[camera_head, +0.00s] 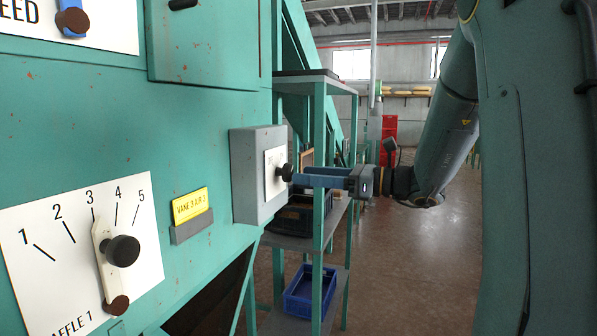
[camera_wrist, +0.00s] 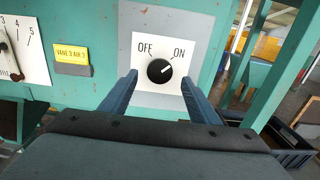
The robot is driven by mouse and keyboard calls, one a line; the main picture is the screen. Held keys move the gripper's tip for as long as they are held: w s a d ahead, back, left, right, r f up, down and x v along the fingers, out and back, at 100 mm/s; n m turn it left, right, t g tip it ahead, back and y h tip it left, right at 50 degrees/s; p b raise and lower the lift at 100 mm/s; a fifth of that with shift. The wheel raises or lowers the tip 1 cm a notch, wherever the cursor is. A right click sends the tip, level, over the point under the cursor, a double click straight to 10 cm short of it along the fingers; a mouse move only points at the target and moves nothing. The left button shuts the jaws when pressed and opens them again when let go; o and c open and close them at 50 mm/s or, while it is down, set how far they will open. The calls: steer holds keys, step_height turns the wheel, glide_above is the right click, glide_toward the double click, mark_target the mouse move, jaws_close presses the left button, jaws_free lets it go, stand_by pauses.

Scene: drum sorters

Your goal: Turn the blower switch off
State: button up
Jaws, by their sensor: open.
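The blower switch is a black round knob (camera_wrist: 160,71) on a white plate marked OFF and ON. Its pale pointer mark aims up and right, toward ON. The plate sits on a grey box (camera_head: 248,178) fixed to the green machine. My gripper (camera_wrist: 158,84) is open in the wrist view, with one blue finger on each side of the knob and slightly below it. In the head view, my gripper (camera_head: 292,176) reaches in from the right, its fingertips close to the knob (camera_head: 286,172). I cannot tell whether they touch it.
A yellow label (camera_head: 189,206) and a numbered baffle lever plate (camera_head: 34,221) are left of the box. A green shelf rack (camera_head: 319,205) with a blue bin (camera_head: 304,302) stands just behind the box. Open brown floor (camera_head: 411,262) lies to the right.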

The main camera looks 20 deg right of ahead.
mark_target(291, 173)
steer(key=x, duration=0.3)
steer(key=shift+a+p, duration=0.15)
steer(key=shift+p, duration=0.25)
steer(key=c, duration=1.1)
steer(key=shift+o, duration=0.2)
steer(key=shift+w, duration=0.1)
